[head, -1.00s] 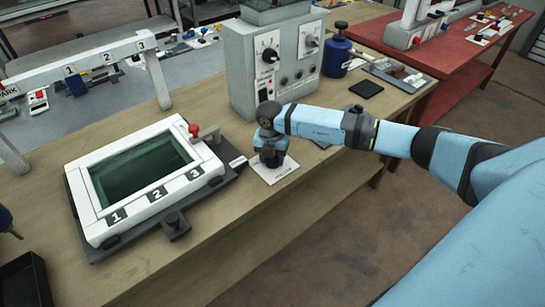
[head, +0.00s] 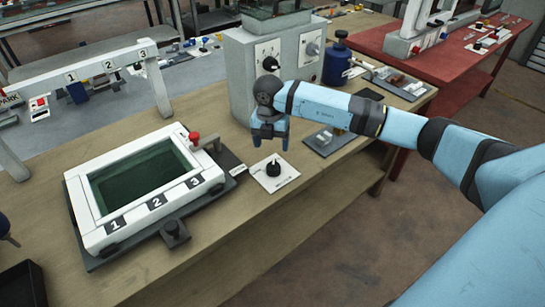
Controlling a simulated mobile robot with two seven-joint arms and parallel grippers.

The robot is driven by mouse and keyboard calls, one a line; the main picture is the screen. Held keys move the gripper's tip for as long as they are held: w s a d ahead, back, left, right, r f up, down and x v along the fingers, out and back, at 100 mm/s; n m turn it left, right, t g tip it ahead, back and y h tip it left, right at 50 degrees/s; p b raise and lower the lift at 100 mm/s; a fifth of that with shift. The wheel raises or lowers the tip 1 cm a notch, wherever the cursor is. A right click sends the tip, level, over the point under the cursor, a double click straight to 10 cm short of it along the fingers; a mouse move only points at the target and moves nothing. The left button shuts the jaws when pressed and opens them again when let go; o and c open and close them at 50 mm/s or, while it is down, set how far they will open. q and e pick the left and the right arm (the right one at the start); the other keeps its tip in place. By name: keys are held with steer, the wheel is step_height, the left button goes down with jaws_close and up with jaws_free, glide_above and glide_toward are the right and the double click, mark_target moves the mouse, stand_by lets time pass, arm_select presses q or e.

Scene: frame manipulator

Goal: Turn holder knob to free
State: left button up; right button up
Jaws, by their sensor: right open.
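A black round knob (head: 273,168) with a small upright pointer sits on a white labelled plate (head: 288,183) on the wooden bench, right of the white frame. The plate's lettering is too small to read. My right gripper (head: 270,146) points down above the knob, a little behind it in the picture. It is open and empty, with its fingertips apart from the knob. My left gripper is not in view.
The white frame (head: 73,192) with a dark green window, marked 1, 2, 3, lies left, with a red-topped lever (head: 195,138) at its back right corner. A grey control box (head: 238,75) stands close behind my right gripper. Bare wood (head: 215,240) lies in front.

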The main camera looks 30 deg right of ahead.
steer(key=shift+r, duration=2.1)
steer(key=shift+a, duration=0.15)
steer(key=s+a+f+n+g+y+p, duration=0.1)
steer(key=s+a+f+n+y, duration=0.2)
steer(key=a, duration=0.5)
steer(key=s+a+f+y+p, duration=0.1)
steer(key=s+a+y, duration=0.25)
steer(key=a, duration=0.35)
steer(key=s+a+r+m+t+y+p, duration=0.2)
steer(key=s+a+r+m+t+y, duration=0.15)
steer(key=a+t+y, duration=0.2)
steer(key=s+a+r+m+t+y+p, duration=0.2)
steer(key=a+r+m+t+y, duration=0.15)
steer(key=a+y, duration=0.3)
steer(key=s+d+f+m+t+h+p, duration=0.1)
steer(key=s+d+f+m+h+p, duration=0.1)
steer(key=s+d+f+m+h, duration=0.3)
steer(key=s+d+f+m+t+h+p, duration=0.2)
steer(key=s+d+f+m+h, duration=0.3)
steer(key=s+f+m+h, duration=0.5)
step_height(320, 180, down, 2)
steer(key=m, duration=0.4)
steer(key=shift+s+d, duration=0.2)
steer(key=shift+d, duration=0.15)
